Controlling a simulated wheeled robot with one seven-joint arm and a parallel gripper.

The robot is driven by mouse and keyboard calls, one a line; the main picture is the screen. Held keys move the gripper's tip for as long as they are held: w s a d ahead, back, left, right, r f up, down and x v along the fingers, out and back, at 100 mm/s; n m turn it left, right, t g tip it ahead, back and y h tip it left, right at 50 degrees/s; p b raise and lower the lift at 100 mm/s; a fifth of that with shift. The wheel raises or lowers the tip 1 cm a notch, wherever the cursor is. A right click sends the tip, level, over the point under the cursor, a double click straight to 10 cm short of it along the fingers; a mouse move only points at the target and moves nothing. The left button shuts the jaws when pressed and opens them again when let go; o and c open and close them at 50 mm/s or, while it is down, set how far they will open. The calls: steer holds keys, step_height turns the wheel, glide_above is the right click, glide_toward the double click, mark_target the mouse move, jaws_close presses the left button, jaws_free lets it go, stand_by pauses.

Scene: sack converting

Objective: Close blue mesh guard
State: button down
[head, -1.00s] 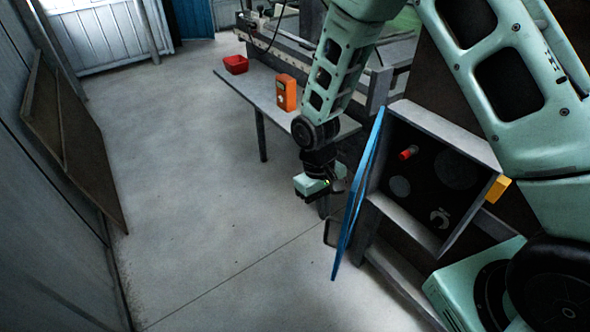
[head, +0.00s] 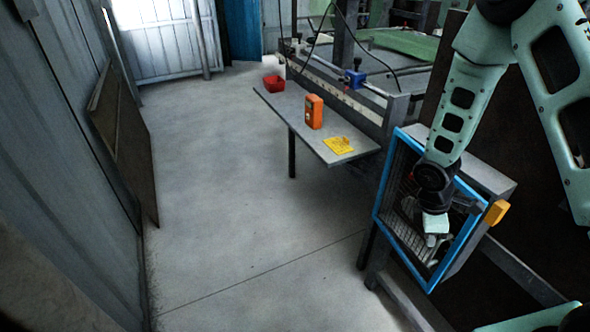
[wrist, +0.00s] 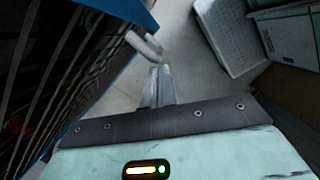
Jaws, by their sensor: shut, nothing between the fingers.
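The blue mesh guard (head: 383,185) lies across the front of the grey box (head: 478,172) in the head view, its blue frame around dark mesh. I cannot tell whether it is fully flush with the box. In the wrist view the guard (wrist: 62,70) fills the left side, with a pale handle (wrist: 144,46) at its edge. My gripper (head: 432,240) is in front of the guard's lower right part. Its fingers (wrist: 158,86) are together and empty in the wrist view, close to the handle; contact is unclear. My arm hides part of the mesh and the box's inside.
A yellow-orange block (head: 497,212) sits on the box's right side. A grey side table (head: 290,112) behind carries an orange device (head: 314,111), a red bin (head: 273,83) and a yellow sign (head: 338,145). The floor to the left is open.

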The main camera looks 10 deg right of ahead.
steer(key=shift+n+t, duration=0.3)
steer(key=shift+n, duration=0.6)
steer(key=shift+w+d, duration=0.2)
steer(key=shift+d, duration=2.2)
steer(key=shift+d, duration=0.1)
steer(key=w+a+r+p, duration=0.1)
steer(key=a+r, duration=0.5)
steer(key=r, duration=0.3)
steer(key=shift+w+a+r, duration=0.35)
steer(key=shift+w+a, duration=0.05)
